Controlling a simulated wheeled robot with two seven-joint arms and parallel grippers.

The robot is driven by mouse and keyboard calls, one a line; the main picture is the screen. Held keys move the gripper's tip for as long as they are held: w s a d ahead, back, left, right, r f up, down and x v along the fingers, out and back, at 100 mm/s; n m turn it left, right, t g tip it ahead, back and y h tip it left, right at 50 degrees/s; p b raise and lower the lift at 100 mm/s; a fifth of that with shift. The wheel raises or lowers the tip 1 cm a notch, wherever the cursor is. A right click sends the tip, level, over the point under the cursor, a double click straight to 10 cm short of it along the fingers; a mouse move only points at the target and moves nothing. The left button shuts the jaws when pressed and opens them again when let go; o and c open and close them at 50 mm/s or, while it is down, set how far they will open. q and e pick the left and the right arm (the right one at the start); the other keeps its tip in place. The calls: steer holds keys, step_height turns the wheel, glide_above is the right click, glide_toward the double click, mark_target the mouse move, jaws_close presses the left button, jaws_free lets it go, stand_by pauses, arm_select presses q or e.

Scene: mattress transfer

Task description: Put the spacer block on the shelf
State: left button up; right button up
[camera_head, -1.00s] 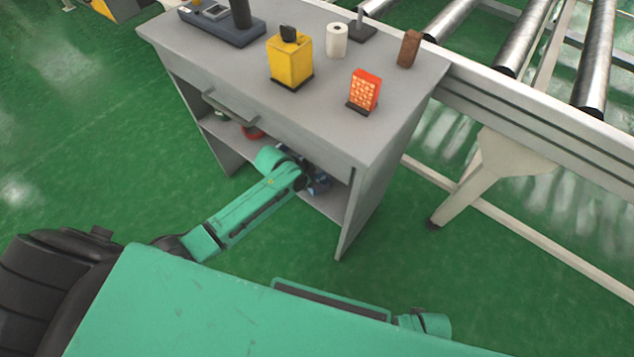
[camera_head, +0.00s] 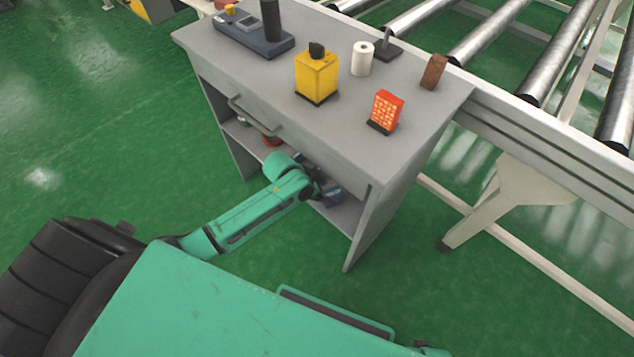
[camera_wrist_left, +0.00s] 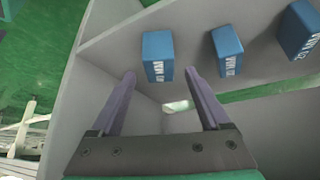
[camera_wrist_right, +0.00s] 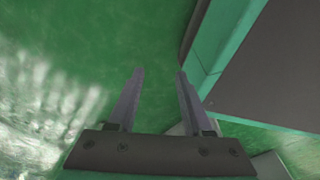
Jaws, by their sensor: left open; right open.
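Three blue blocks with white markings sit on a grey shelf surface (camera_wrist_left: 190,18) in the left wrist view: one at the left (camera_wrist_left: 158,55), one in the middle (camera_wrist_left: 227,50) and one at the right (camera_wrist_left: 298,30). The markings are too small to read surely. My left gripper (camera_wrist_left: 161,76) is open and empty, its fingertips just short of the left block and either side of it. In the head view my left arm (camera_head: 255,213) reaches to the open shelf space under the grey cabinet's top (camera_head: 350,135). My right gripper (camera_wrist_right: 158,75) is open and empty over green floor.
On the cabinet top stand a yellow box (camera_head: 316,75), an orange box (camera_head: 386,110), a white roll (camera_head: 362,58), a brown block (camera_head: 433,72) and a dark device (camera_head: 250,35). A roller conveyor (camera_head: 540,65) adjoins at the right. Open floor lies left.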

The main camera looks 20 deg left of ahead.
arm_select(q)
steer(key=p+v, duration=0.2)
steer(key=v, duration=0.6)
steer(key=shift+r, duration=0.2)
arm_select(e)
steer(key=s+d, duration=0.1)
steer(key=s, duration=0.5)
steer(key=shift+f, duration=0.15)
arm_select(q)
steer(key=shift+a, duration=0.1)
arm_select(e)
steer(key=shift+d, duration=0.1)
arm_select(q)
steer(key=s+a+f+n+y, duration=0.15)
steer(key=s+a+f, duration=0.25)
steer(key=f, duration=0.4)
steer(key=s+a+f+n+g+y, duration=0.1)
steer(key=s+a+f+n, duration=0.2)
steer(key=f, duration=0.4)
steer(key=s+a+f+n+y, duration=0.15)
steer(key=s+a+f, duration=0.25)
steer(key=f, duration=0.4)
steer(key=s+d+f+g, duration=0.1)
steer(key=s+f, duration=0.3)
steer(key=s, duration=0.6)
steer(key=s+d+f+g, duration=0.1)
steer(key=s+f, duration=0.4)
steer(key=s, duration=0.5)
steer(key=shift+s+g+y, duration=0.3)
steer(key=shift+s+g, duration=0.1)
